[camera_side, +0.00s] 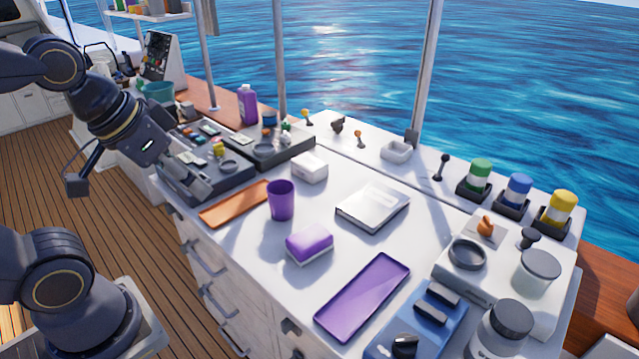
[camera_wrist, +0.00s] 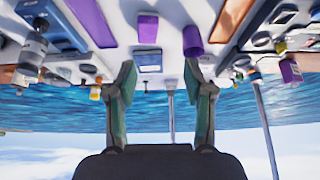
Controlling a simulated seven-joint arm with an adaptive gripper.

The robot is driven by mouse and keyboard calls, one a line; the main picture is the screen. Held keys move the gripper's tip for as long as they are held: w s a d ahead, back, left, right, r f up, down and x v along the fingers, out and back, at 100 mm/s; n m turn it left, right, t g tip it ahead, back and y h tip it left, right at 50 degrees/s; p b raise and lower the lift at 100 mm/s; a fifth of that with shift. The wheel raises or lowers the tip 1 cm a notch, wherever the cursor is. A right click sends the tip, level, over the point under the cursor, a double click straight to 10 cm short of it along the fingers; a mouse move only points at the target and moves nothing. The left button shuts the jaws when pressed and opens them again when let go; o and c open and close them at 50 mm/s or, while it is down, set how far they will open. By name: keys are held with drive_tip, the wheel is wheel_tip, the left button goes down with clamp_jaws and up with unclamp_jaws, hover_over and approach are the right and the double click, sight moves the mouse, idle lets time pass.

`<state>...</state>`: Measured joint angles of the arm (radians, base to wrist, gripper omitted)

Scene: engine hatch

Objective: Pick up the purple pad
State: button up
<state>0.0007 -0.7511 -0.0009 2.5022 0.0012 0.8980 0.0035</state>
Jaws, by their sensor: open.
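The purple pad (camera_side: 309,243) is a small rounded block, purple on top and white below. It lies on the white counter in front of the purple cup (camera_side: 281,200) and left of the purple tray (camera_side: 362,296). In the wrist view, which is upside down, the pad (camera_wrist: 148,28) shows near the top between the tray (camera_wrist: 92,20) and the cup (camera_wrist: 192,41). My gripper (camera_side: 192,181) is above the counter's left end, apart from the pad. In the wrist view my gripper (camera_wrist: 159,78) has its two fingers spread with nothing between them.
An orange tray (camera_side: 235,204) lies left of the cup. A white box (camera_side: 309,167) and a silver-white case (camera_side: 372,206) stand behind the pad. Dark organisers (camera_side: 266,150) fill the left end. A blue box (camera_side: 425,325) stands at the front right. Bare counter surrounds the pad.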

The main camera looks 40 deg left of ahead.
idle(0.4)
drive_tip(key=o, duration=0.8)
drive_tip(key=m+g, duration=0.2)
drive_tip(key=g, duration=0.1)
hover_over(309, 237)
drive_tip(key=s, duration=0.3)
drive_tip(key=s+x, duration=0.1)
drive_tip(key=x, duration=0.5)
drive_tip(key=shift+g, duration=0.5)
drive_tip(key=f, duration=0.9)
drive_tip(key=w+f, duration=0.1)
drive_tip(key=f, duration=0.4)
drive_tip(key=shift+w, duration=0.15)
drive_tip(key=shift+w+f, duration=0.25)
drive_tip(key=shift+f, duration=0.7)
drive_tip(key=shift+w+f, duration=0.25)
drive_tip(key=shift+f, duration=0.65)
drive_tip(key=shift+w+f, duration=0.3)
drive_tip(key=shift+f, duration=0.65)
